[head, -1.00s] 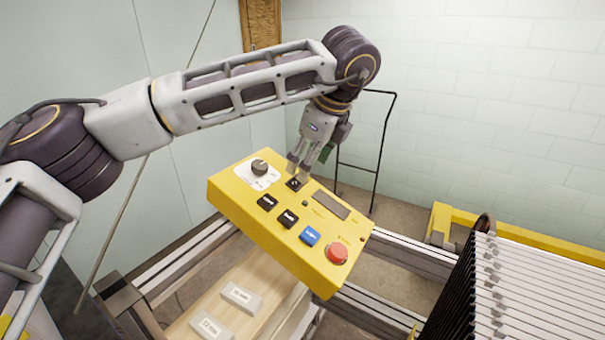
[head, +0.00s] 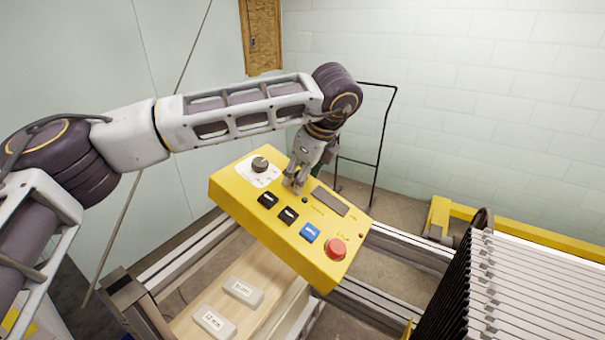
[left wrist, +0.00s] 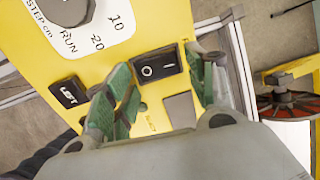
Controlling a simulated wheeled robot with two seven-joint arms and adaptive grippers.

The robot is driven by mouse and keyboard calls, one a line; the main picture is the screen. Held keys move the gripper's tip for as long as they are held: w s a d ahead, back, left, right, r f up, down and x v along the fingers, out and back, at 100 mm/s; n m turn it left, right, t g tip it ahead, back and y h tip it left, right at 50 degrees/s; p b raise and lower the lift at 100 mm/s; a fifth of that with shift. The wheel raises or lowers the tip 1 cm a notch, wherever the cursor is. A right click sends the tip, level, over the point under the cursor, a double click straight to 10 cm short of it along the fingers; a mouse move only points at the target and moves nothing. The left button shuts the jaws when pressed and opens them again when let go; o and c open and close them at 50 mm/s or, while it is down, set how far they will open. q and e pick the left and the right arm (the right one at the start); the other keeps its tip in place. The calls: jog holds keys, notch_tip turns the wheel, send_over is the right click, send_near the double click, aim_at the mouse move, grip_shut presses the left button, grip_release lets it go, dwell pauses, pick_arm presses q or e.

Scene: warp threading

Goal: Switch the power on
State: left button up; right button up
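The yellow control box (head: 262,220) is tilted in the head view, with a knob, buttons, a display and a red button on its face. The black rocker switch with I and O marks (left wrist: 158,69) shows in the left wrist view, between my two green-padded fingers. My left gripper (head: 294,182) is at the upper middle of the panel, and its fingers hide the switch in the head view. In the left wrist view the left gripper (left wrist: 163,72) is open, with a gap between its fingers. Whether a finger touches the switch is unclear. My right gripper is out of view.
Black buttons (head: 268,200), a blue button (head: 310,233) and the red button (head: 336,248) run along the near side. White blocks (head: 215,322) lie on a wooden board below.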

pick_arm(q)
jog(key=c, duration=0.7)
jog(key=shift+w+d+g+y, duration=0.15)
jog(key=shift+g+y, duration=0.25)
jog(key=shift+g, duration=0.2)
jog(key=o, duration=1)
jog(key=shift+r, duration=0.1)
jog(key=v, duration=1.1)
jog(key=shift+d+r, duration=0.15)
jog(key=shift+r, duration=0.2)
